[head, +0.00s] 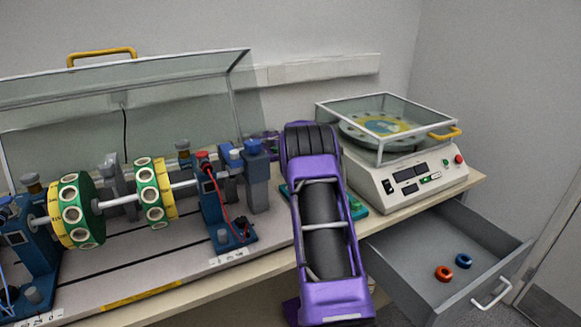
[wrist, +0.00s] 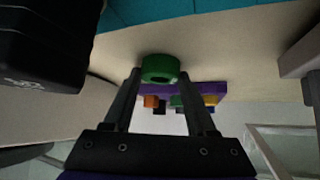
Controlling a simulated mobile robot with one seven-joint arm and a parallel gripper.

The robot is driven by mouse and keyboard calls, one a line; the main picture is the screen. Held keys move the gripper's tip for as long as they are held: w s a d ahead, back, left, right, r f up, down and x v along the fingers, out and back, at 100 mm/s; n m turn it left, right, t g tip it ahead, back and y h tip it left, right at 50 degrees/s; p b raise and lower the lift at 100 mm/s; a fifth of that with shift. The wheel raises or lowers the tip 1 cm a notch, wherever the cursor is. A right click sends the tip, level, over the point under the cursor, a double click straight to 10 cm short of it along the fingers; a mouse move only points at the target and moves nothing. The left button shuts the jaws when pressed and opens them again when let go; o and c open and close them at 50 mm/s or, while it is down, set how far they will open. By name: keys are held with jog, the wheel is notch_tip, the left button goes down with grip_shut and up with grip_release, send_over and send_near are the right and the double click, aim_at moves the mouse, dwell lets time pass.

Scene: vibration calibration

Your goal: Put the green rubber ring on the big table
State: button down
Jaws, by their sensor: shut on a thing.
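The green rubber ring (wrist: 160,68) is between the fingertips of my gripper (wrist: 160,76) in the wrist view, and the gripper is shut on it. Behind the ring is a pale beige surface (wrist: 225,50), which looks like the tabletop; I cannot tell whether the ring touches it. In the head view my purple arm reaches over the big table (head: 262,262) and hides the gripper and the ring.
A machine with green-yellow discs (head: 75,212) fills the table's left. A balancer with a clear cover (head: 405,180) stands at the right. The open drawer (head: 420,300) below holds an orange ring (head: 444,273) and a blue ring (head: 463,261). A purple strip (wrist: 200,88) with coloured pieces is beyond my fingers.

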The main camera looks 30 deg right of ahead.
jog(key=shift+c, duration=1)
grip_release()
jog(key=shift+f, duration=0.1)
jog(key=shift+s+r, duration=0.1)
jog(key=shift+r, duration=0.25)
jog(key=v, duration=1.1)
jog(key=shift+s+p, duration=0.3)
jog(key=shift+p, duration=0.05)
jog(key=shift+a+r, duration=0.1)
jog(key=shift+r, duration=0.05)
